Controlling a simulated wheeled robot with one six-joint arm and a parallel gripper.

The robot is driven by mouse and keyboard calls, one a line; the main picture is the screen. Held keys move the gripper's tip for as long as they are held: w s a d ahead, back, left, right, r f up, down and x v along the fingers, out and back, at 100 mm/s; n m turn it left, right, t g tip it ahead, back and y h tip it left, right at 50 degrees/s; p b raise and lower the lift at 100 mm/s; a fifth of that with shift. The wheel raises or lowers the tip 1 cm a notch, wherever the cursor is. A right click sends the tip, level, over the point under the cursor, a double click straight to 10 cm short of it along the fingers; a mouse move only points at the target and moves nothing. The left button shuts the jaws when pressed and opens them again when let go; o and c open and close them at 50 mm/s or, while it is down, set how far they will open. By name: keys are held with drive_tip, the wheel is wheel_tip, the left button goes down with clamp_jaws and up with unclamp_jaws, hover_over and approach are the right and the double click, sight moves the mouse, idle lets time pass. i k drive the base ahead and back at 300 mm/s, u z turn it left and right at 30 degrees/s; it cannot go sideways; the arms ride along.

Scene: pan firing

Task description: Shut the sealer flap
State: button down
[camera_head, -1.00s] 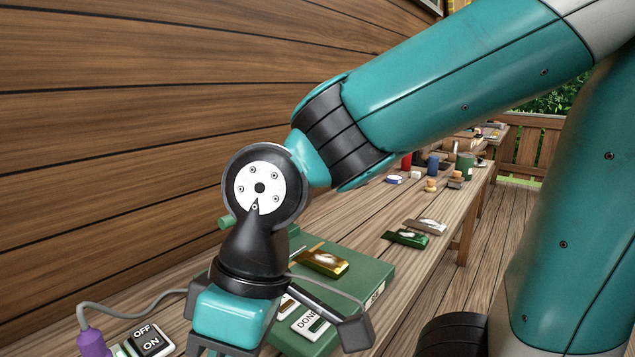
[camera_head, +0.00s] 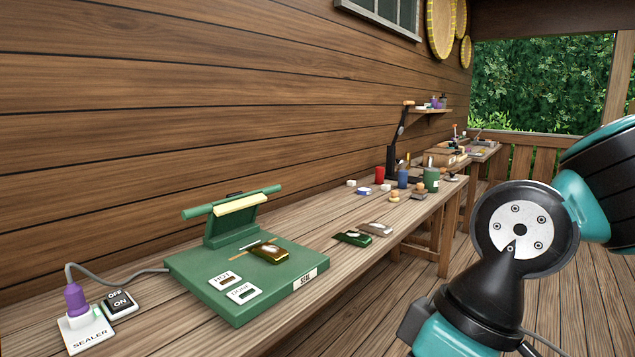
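The sealer (camera_head: 205,281) is a green flat box on the wooden bench at the left, with HOT and DONE labels on its top. Its flap (camera_head: 234,205), a green bar with a pale yellow strip, stands raised at the back edge. A gold-brown packet (camera_head: 269,252) with a white patch lies on the sealer top, in front of the flap. My arm's wrist is at the lower right, well apart from the sealer. My gripper's fingers fall below the picture edge, so they are hidden.
A purple plug sits in the SEALER socket (camera_head: 84,335), beside an OFF/ON switch (camera_head: 121,303). Two more packets (camera_head: 352,238) lie right of the sealer. Cups and small items (camera_head: 403,178) stand farther along the bench. The floor right of the bench is open.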

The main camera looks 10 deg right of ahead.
sight(225, 216)
drive_tip(key=z, duration=0.5)
drive_tip(key=i, duration=1.9)
drive_tip(key=u, duration=0.9)
